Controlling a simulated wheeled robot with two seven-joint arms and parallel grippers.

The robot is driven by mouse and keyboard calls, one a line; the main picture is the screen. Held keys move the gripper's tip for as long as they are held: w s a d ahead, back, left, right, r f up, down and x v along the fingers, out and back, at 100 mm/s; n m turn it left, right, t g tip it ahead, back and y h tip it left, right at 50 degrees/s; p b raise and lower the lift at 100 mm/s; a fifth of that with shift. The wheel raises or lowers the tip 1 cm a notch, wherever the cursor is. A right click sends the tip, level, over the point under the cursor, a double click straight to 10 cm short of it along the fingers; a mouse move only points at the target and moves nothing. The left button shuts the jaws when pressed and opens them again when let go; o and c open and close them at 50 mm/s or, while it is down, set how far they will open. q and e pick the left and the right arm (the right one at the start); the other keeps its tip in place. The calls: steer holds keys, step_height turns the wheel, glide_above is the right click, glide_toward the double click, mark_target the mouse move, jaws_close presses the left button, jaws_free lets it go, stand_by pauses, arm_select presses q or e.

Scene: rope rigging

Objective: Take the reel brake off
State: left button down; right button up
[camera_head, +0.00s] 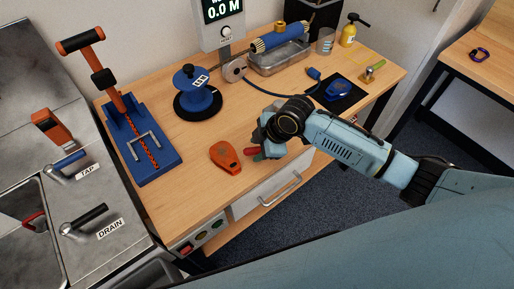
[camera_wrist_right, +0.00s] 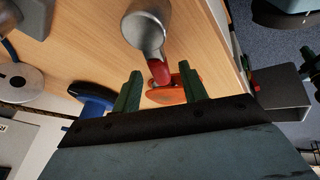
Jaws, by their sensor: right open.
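In the head view a blue reel (camera_head: 197,92) with a white label stands upright on a black round base on the wooden bench. I cannot make out a separate brake part on it. My right gripper (camera_head: 264,142) is near the bench's front edge, apart from the reel, to its lower right. A red-tipped part (camera_head: 252,151) shows beside it. In the right wrist view my right gripper (camera_wrist_right: 160,84) has its two dark green fingers apart. A grey metal part (camera_wrist_right: 148,30) with a red end (camera_wrist_right: 159,72) shows by the fingers; I cannot tell whether they touch. My left gripper is out of view.
An orange hand tool (camera_head: 226,157) lies on the bench left of the right gripper. A blue-based orange lever press (camera_head: 140,140) stands at the left, beside a metal sink unit (camera_head: 65,215). A metal tray (camera_head: 278,58) and a yellow bottle (camera_head: 349,32) stand behind.

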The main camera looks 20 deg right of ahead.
steer(key=shift+w+a+f, duration=0.15)
steer(key=shift+f, duration=0.25)
jaws_close()
